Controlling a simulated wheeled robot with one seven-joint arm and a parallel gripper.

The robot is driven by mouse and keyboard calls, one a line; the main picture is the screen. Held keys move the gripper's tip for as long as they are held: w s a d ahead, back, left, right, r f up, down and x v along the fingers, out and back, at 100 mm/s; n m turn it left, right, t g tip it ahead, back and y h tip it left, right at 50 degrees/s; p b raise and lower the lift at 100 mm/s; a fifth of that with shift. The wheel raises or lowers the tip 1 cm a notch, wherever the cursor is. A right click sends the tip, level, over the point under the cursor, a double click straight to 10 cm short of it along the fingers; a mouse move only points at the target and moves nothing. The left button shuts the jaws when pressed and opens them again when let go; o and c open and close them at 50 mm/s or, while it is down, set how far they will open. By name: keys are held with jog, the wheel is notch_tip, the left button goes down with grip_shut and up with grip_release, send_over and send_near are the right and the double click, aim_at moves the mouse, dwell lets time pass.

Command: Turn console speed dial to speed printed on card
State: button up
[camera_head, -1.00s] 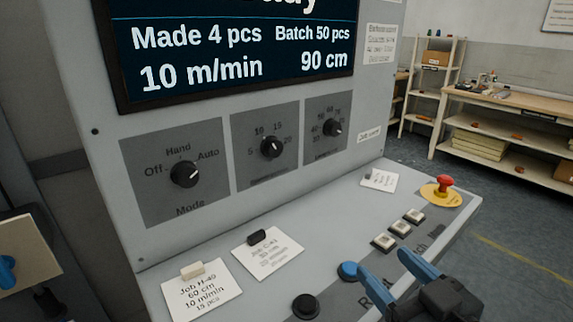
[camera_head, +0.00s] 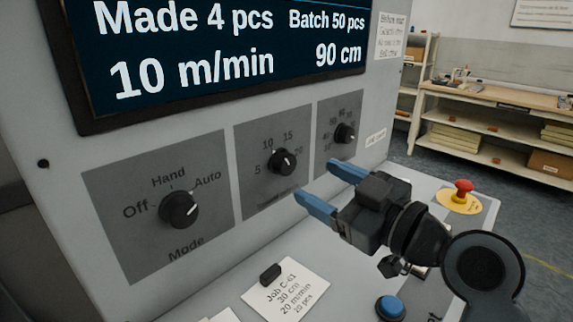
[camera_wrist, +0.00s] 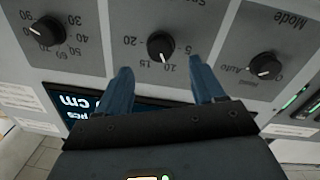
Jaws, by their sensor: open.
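The speed dial (camera_head: 283,162) is a black knob on the middle console panel, with a scale of 5, 10, 15 and 20. It also shows in the wrist view (camera_wrist: 160,46), upside down, its white mark near the 10. My gripper (camera_head: 316,182) is open and empty, its blue fingers pointing at the panel just right of and below the dial in the head view. In the wrist view the fingertips (camera_wrist: 160,66) lie on either side of the dial, apparently short of it. A card (camera_head: 287,288) under a black clip reads Job C-61, 30 cm, 20 m/min, 20 pcs.
The screen (camera_head: 225,50) reads 10 m/min, 90 cm, batch 50 pcs. The mode dial (camera_head: 179,209) is left, a length dial (camera_head: 344,133) right. A blue button (camera_head: 390,308) and red emergency stop (camera_head: 464,187) sit on the ledge. Another card (camera_head: 222,316) is cut off below.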

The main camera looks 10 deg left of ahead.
aim_at(290, 167)
jog(key=p+x, duration=0.1)
jog(key=x, duration=0.6)
jog(key=shift+s, duration=0.1)
jog(key=shift+d, duration=0.1)
jog(key=c, duration=1.1)
